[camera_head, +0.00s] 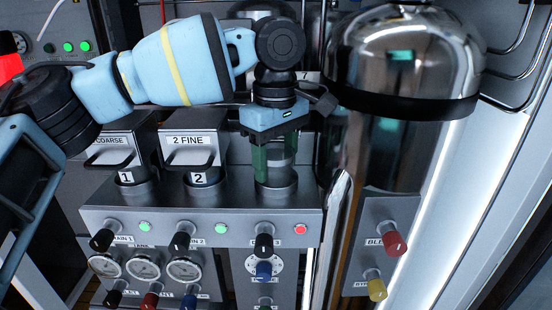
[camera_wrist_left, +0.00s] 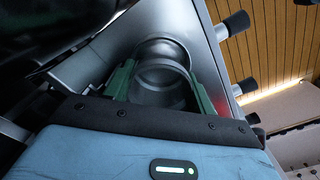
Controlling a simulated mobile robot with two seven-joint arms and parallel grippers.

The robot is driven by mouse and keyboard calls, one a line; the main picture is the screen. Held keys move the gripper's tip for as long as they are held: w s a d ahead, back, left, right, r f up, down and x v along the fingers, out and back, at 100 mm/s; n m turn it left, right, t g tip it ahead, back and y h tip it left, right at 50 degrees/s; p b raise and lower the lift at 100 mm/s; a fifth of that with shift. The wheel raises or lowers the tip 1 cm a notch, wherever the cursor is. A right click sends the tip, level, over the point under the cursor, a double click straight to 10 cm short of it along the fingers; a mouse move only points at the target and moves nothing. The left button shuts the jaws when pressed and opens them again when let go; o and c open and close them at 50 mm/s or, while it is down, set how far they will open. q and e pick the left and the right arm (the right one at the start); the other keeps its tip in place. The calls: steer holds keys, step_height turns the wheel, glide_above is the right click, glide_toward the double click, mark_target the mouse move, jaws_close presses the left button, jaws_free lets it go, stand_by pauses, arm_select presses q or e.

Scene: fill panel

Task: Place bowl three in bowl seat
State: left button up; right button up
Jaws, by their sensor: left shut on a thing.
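Bowl three (camera_head: 283,150) is a clear, cylindrical filter bowl, upright below my left gripper. My left gripper (camera_head: 274,165) points down with its green fingers shut on the sides of the bowl. The bowl seat (camera_head: 276,186) is a round metal collar on the panel ledge, directly under the bowl. In the left wrist view the bowl (camera_wrist_left: 160,88) sits between the green fingers (camera_wrist_left: 160,90), in line with the round seat (camera_wrist_left: 165,50). I cannot tell whether the bowl's lower end is inside the seat or just above it. My right gripper is out of view.
Housings one (camera_head: 110,150) and two (camera_head: 193,145) stand left of the seat. A large shiny metal tank (camera_head: 400,70) stands close on the right. Knobs (camera_head: 180,241) and gauges (camera_head: 143,264) line the panel front. A red light (camera_head: 300,230) is below the seat.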

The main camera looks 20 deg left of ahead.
arm_select(q)
steer(key=shift+f, duration=0.1)
steer(key=o, duration=0.7)
steer(key=shift+f, duration=0.1)
step_height(320, 180, up, 12)
steer(key=shift+r, duration=0.2)
stand_by(0.4)
